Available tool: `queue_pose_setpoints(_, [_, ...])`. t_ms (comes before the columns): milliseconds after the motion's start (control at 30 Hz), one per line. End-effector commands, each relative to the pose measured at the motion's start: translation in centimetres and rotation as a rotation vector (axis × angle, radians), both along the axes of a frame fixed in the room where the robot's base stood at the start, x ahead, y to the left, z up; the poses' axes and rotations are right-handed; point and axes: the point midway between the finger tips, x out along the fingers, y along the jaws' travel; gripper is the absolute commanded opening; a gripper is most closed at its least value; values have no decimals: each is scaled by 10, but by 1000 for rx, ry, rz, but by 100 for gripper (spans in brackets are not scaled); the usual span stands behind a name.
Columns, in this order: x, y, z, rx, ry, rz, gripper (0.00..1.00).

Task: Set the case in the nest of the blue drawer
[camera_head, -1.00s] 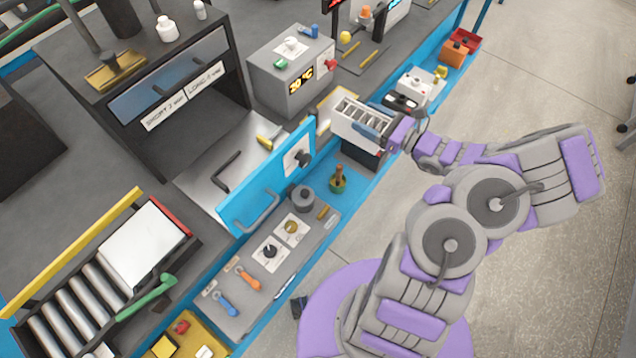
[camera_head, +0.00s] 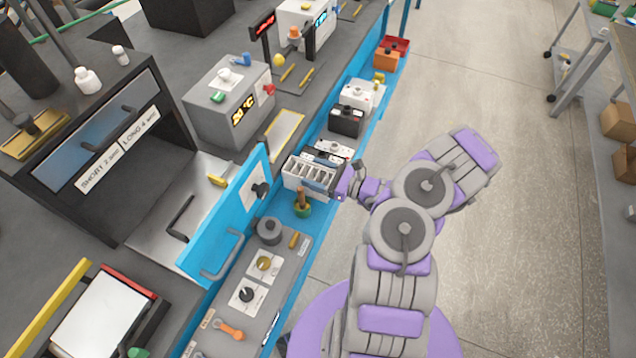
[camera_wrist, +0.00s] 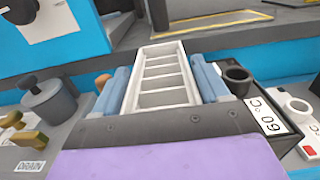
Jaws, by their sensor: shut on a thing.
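The case (camera_head: 309,176) is a pale open box with several thin dividers and empty slots. My gripper (camera_head: 337,182) is shut on it, to the right of the blue drawer front. In the wrist view, the case (camera_wrist: 165,72) sits upright between the blue fingers of my gripper (camera_wrist: 164,88). The blue drawer (camera_head: 226,218) is pulled out. Its grey floor carries a black bracket (camera_head: 181,217) and a yellow block (camera_head: 217,180). The drawer front hides part of its inside, and I cannot clearly make out the nest. The case is outside the drawer.
A green pot with a brown handle (camera_head: 302,203) stands just below the case. A grey knob panel (camera_head: 255,275) lies in front of the drawer. A black box (camera_head: 346,121) and white unit (camera_head: 362,95) stand beyond the case.

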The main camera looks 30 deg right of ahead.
Motion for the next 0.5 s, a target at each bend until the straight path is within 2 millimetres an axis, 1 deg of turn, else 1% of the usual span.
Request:
queue_pose_setpoints(167, [0, -2, -12, 5, -1, 0, 30])
queue_pose_setpoints(300, [-1, -4, -34, 12, 3, 3, 30])
queue_pose_setpoints(367, [-1, -5, -41, 11, 2, 1, 30])
queue_pose_setpoints(433, [0, -5, -44, 10, 0, 0, 30])
queue_pose_setpoints(500, [0, -5, -43, 8, -1, 0, 30])
